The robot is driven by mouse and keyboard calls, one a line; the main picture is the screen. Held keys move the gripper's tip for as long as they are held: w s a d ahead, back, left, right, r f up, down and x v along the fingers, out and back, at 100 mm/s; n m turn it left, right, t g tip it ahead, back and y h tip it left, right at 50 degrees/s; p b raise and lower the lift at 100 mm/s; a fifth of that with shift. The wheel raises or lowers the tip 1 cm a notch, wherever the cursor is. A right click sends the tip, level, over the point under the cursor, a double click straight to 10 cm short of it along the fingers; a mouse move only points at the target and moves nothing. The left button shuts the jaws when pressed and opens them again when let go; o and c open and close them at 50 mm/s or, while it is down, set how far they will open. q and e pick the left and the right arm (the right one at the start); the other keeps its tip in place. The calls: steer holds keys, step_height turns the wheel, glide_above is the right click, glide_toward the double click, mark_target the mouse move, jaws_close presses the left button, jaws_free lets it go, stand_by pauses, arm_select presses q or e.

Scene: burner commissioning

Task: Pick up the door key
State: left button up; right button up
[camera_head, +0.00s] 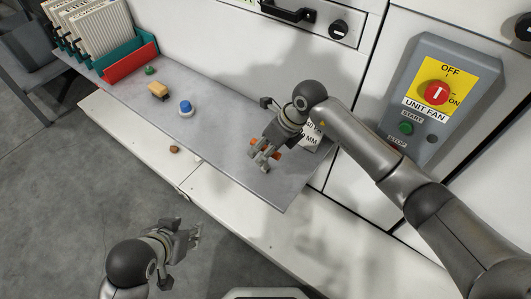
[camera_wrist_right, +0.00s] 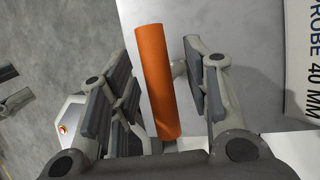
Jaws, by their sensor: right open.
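An orange bar (camera_wrist_right: 160,80), which looks like the door key's handle, is between the spread fingers of my right gripper (camera_wrist_right: 165,90) in the right wrist view. A small grey piece shows beside the bar, and gaps show between bar and fingers. In the head view, the right gripper (camera_head: 264,160) is low over the right end of the grey shelf, and only orange bits (camera_head: 277,155) of the bar show around its fingers. The rest of the key is hidden. My left gripper (camera_head: 188,234) is empty, with fingers apart, below and in front of the shelf.
A fan switch box (camera_head: 425,125) is right.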

jaws_close()
steer(key=shift+r, duration=0.1)
stand_by(0.4)
